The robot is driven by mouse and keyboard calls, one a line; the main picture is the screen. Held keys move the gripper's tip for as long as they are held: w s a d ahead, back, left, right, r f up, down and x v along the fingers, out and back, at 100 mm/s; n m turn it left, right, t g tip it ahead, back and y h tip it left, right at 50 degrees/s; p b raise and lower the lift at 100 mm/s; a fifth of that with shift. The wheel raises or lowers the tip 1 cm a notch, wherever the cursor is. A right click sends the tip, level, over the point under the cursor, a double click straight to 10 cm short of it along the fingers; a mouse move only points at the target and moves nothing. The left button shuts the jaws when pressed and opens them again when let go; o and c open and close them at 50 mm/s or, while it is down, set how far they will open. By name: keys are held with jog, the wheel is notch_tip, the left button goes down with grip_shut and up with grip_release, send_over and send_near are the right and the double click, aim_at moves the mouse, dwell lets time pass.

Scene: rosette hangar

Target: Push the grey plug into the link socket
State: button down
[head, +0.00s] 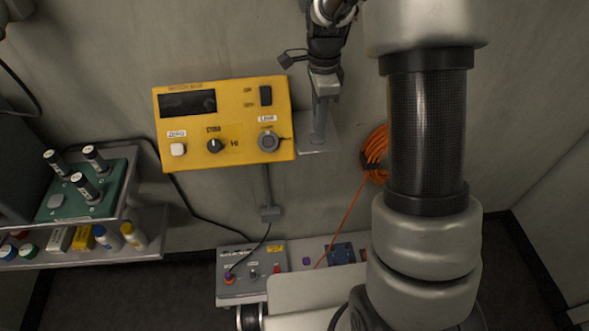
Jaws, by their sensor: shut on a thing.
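The yellow box (225,123) is on the wall, left of my gripper. Its link socket (268,141) is a round grey fitting at the lower right of the panel, under a LINK label. My gripper (324,88) points down just right of the box's upper right corner, apart from the socket. It is shut on a small grey piece, which looks like the grey plug (325,84); the jaws hide much of it. A grey upright post on a plate (318,147) shows directly below; I cannot tell whether the held piece touches it.
An orange cable (374,153) hangs coiled on the wall to the right, partly behind my arm. A grey control box (250,262) stands below. At left, a metal shelf (130,246) bears a green block (75,207) and several bottles. The wall between is mostly clear.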

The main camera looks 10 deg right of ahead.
jog(key=shift+r+p, duration=1)
jog(key=shift+r, duration=0.55)
